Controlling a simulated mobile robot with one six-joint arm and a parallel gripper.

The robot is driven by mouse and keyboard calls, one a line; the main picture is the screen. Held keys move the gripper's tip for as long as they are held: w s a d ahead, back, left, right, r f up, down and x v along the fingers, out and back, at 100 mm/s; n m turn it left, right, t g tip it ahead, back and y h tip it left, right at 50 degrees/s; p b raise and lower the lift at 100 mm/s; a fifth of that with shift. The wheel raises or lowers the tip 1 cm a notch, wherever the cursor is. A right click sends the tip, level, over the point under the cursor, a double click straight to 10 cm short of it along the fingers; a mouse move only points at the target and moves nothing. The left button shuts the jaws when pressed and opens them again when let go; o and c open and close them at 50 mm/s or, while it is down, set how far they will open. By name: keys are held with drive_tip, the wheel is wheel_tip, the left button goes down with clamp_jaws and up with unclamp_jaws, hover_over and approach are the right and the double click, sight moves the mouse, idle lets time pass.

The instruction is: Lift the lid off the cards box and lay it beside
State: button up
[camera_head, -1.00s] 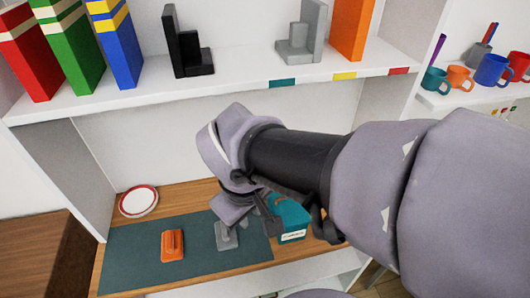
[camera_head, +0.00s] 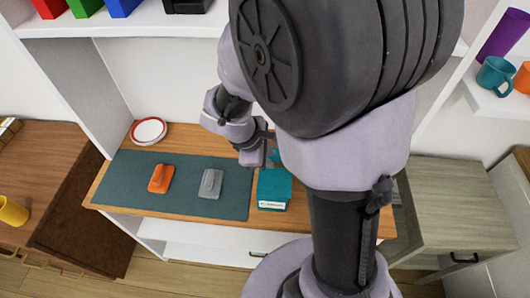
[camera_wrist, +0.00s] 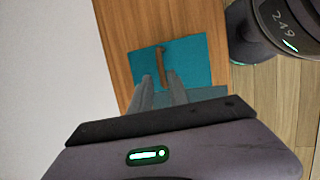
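The cards box (camera_head: 272,190) is teal with a white label on its front, standing on the wooden surface at the right end of the dark green mat. Its teal lid (camera_wrist: 195,60) shows from above in the wrist view, with a narrow brown handle (camera_wrist: 162,64) across it. The lid appears to be on the box. My gripper (camera_wrist: 160,84) is open, its two grey fingers pointing at the handle, which appears between the fingertips. I cannot tell whether they touch it. In the head view my arm partly hides the gripper and the box's back.
An orange block-like object (camera_head: 161,179) and a grey one (camera_head: 211,183) lie on the mat (camera_head: 130,170). A red-rimmed white plate (camera_head: 149,131) is behind them. A white shelf (camera_head: 120,25) overhangs the back.

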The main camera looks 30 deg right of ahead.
sight(274, 172)
drive_tip(key=b+x, duration=0.1)
drive_tip(key=x, duration=0.1)
drive_tip(key=b+x, duration=0.2)
drive_tip(key=x, duration=0.1)
drive_tip(key=shift+s+f, duration=0.1)
drive_tip(key=shift+s, duration=0.15)
clamp_jaws()
